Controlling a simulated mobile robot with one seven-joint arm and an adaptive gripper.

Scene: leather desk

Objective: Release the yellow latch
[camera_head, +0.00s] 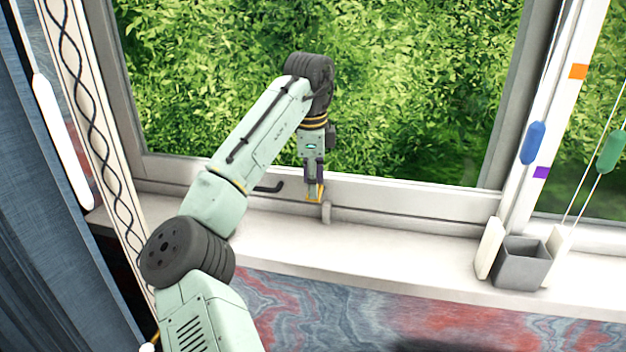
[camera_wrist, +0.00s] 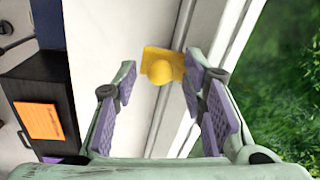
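The yellow latch (camera_head: 314,197) sits low on the window frame, above the white sill. In the wrist view the yellow latch (camera_wrist: 163,66) shows a flat plate and a rounded knob. My gripper (camera_head: 314,182) points down at the latch. In the wrist view my gripper (camera_wrist: 160,78) is open, and its purple-padded fingers stand either side of the latch with gaps visible. Whether a pad touches the latch cannot be told.
A dark handle (camera_head: 268,187) is left of the latch, and a small grey post (camera_head: 326,212) stands just right of it. A grey open box (camera_head: 522,266) is on the sill at right. Blue (camera_head: 533,142) and green (camera_head: 610,152) pulls hang at right. The middle sill is clear.

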